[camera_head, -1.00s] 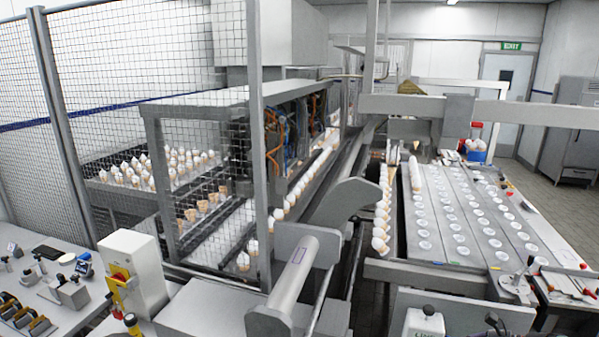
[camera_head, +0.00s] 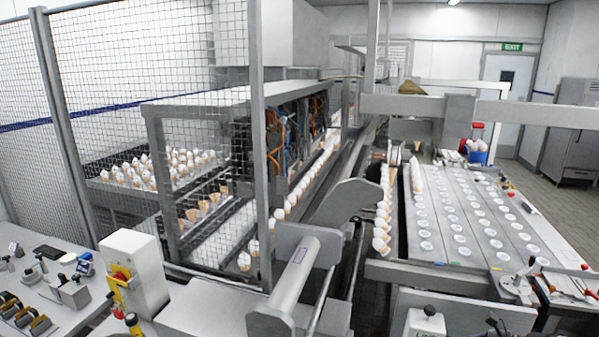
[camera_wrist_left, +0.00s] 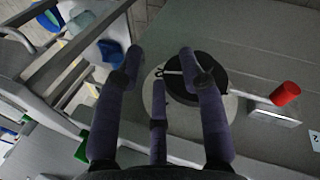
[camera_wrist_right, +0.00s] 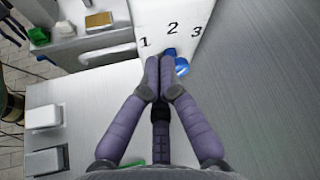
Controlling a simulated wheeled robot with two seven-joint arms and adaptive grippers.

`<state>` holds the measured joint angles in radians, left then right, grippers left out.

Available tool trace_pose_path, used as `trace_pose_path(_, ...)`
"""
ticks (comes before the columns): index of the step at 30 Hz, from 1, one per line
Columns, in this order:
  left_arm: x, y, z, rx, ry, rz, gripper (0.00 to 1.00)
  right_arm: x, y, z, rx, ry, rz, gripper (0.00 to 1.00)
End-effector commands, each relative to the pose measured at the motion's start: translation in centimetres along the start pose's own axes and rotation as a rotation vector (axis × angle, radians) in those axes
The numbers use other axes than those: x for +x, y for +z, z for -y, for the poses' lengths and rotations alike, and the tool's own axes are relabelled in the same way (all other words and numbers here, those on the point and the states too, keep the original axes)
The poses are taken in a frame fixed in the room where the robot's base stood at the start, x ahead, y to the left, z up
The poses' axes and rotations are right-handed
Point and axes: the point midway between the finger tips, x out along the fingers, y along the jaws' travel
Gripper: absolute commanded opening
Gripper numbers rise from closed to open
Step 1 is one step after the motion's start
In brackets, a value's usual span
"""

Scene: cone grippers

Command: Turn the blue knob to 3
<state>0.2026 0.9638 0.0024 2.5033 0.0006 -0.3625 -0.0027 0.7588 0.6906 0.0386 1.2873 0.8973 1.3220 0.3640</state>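The blue knob (camera_wrist_right: 181,66) shows in the right wrist view on a white panel (camera_wrist_right: 188,28) marked 1, 2 and 3. My fingertips partly hide it, and its pointing direction cannot be read. My right gripper (camera_wrist_right: 159,64) has its fingers together right at the knob, toward its left side. Whether they touch it I cannot tell. My left gripper (camera_wrist_left: 160,58) is open, with its fingers spread near a black round part (camera_wrist_left: 196,78) on a grey surface. Neither gripper shows clearly in the head view.
In the left wrist view a red cylinder (camera_wrist_left: 285,94) stands right of the black part. In the right wrist view white blocks (camera_wrist_right: 44,117) lie at left. The head view shows a mesh fence (camera_head: 100,80), cone conveyors and a tray table (camera_head: 480,215).

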Motion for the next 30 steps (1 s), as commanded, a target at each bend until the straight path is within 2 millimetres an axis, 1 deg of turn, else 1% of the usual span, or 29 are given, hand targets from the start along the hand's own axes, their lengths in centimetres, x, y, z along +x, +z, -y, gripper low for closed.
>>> trace_pose_path(8,-0.3,0.0,-0.1,0.000,0.000,0.000,0.40,0.0,0.0,0.2,0.001,-0.001,-0.002,0.00)
trace_pose_path(18,-1.1,0.0,-0.4,0.000,0.000,0.000,0.40,0.0,0.1,1.0,0.001,-0.001,-0.002,0.00)
trace_pose_path(25,-1.2,0.0,-0.4,0.000,0.000,0.000,0.40,0.1,0.0,1.2,0.001,-0.001,-0.001,0.00)
trace_pose_path(30,-1.5,0.1,-0.5,0.000,0.000,0.000,0.40,-0.1,0.4,1.2,0.001,0.000,0.000,0.00)
